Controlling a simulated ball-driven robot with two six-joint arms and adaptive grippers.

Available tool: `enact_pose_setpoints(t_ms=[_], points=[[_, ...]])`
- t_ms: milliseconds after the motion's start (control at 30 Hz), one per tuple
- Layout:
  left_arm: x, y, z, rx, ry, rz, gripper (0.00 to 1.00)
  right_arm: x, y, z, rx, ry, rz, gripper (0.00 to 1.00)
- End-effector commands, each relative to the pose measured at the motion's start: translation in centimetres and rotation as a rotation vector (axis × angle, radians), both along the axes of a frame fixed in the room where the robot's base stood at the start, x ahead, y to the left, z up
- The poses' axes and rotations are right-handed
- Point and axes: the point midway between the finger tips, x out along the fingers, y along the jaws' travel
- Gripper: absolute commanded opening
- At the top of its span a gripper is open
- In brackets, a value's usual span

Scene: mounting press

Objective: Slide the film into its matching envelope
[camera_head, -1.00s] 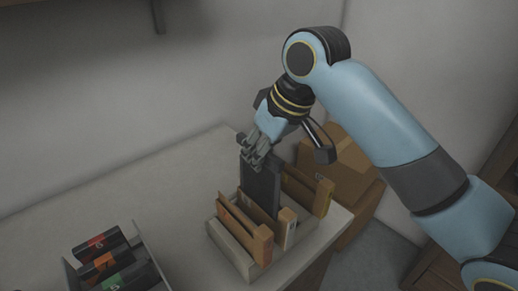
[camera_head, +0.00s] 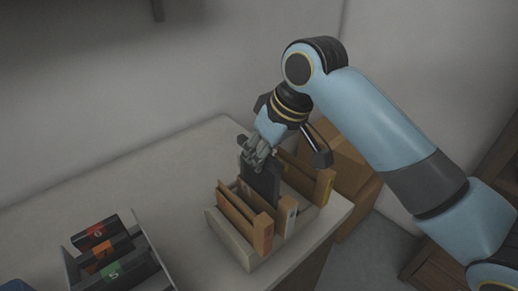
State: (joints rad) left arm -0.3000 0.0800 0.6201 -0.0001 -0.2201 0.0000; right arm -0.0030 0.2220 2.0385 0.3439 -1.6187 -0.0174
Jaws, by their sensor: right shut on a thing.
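A dark film sheet (camera_head: 262,184) stands upright among brown envelopes in a pale open box on the table. My right gripper (camera_head: 258,160) is shut on the film's upper edge from above. The film's lower part is hidden in or behind the middle envelope (camera_head: 285,215), which has a pale label. Another envelope (camera_head: 240,212) with a small orange mark stands on the left side of the box, and one more envelope (camera_head: 308,176) stands on the right. I cannot tell how deep inside the envelope the film sits. My left gripper is not in view.
The pale box (camera_head: 233,246) stands near the table's right edge. A tray (camera_head: 158,262) at the lower left holds dark cassettes with red, orange and green labels (camera_head: 103,255). A cardboard box (camera_head: 352,172) stands behind on the right. The table (camera_head: 130,190) between is clear.

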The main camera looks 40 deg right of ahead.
Motion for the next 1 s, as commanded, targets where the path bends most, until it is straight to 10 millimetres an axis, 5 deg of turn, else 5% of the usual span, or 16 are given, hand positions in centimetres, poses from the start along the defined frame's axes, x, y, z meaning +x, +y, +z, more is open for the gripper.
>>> enact_pose_setpoints(t_ms=[500, 833, 1000], points=[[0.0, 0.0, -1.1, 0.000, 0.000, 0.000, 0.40, 0.0, 0.1, -4.0, 0.002, 0.001, 0.000, 0.00], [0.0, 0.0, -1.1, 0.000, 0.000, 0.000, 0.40, 0.0, 0.0, -4.3, 0.001, 0.000, 0.000, 0.00], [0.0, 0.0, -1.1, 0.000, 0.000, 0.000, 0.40, 0.0, 0.0, -4.3, 0.001, 0.000, 0.000, 0.27]])
